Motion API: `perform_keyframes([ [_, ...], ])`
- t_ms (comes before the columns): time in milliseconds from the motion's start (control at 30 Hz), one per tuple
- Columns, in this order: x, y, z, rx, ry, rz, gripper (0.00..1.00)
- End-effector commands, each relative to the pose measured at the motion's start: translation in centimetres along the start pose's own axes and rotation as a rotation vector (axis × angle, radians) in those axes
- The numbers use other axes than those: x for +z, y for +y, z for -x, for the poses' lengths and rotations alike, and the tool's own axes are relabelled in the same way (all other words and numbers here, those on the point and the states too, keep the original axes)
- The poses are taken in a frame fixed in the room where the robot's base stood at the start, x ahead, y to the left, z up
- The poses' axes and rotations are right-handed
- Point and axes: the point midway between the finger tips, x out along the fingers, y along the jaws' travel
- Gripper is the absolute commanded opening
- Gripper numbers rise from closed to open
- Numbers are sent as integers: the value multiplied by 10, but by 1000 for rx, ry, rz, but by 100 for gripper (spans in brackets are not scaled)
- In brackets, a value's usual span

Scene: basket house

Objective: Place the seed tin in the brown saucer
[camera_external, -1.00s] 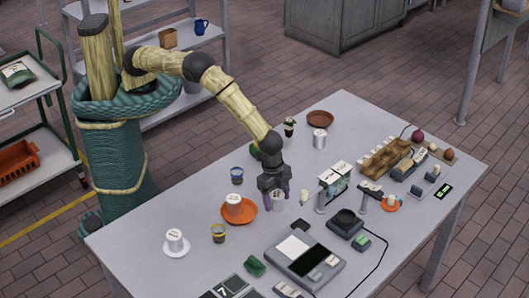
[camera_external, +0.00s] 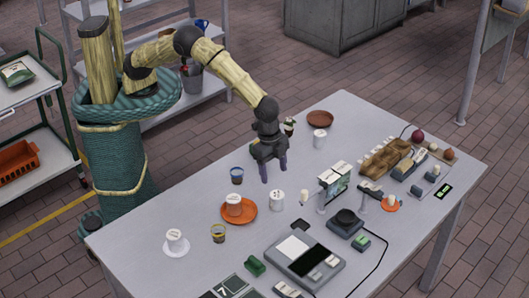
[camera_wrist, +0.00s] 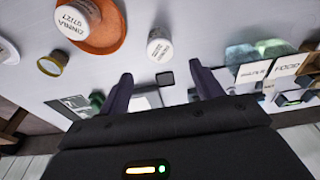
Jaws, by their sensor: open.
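Several white tins with printed lids stand on the table; I cannot tell for sure which is the seed tin. One tin (camera_external: 277,200) stands upright on bare table just in front of my gripper (camera_external: 274,172); in the wrist view it (camera_wrist: 160,46) is beyond the fingertips. Another tin (camera_external: 234,205) stands in the orange saucer (camera_external: 249,217). A third (camera_external: 174,239) is on a white saucer, and another (camera_external: 319,138) stands near the empty brown saucer (camera_external: 320,118) at the back. My gripper is open and empty, fingers pointing down, apart from the tins.
A blue cup (camera_external: 237,175) and a yellow-banded cup (camera_external: 218,233) stand near the orange saucer. A small plant pot (camera_external: 289,126) is behind my gripper. A card stand (camera_external: 334,180), a black-topped device (camera_external: 345,222) and a wooden rack (camera_external: 384,158) crowd the right side.

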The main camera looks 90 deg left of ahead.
Motion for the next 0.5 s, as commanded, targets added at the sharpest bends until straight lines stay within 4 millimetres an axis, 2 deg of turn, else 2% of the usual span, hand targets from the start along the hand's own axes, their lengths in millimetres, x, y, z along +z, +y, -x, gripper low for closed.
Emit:
perform_keyframes([
  [133,1,0,10,0,0,1,65],
  [500,1,-1,11,-1,-1,2,65],
])
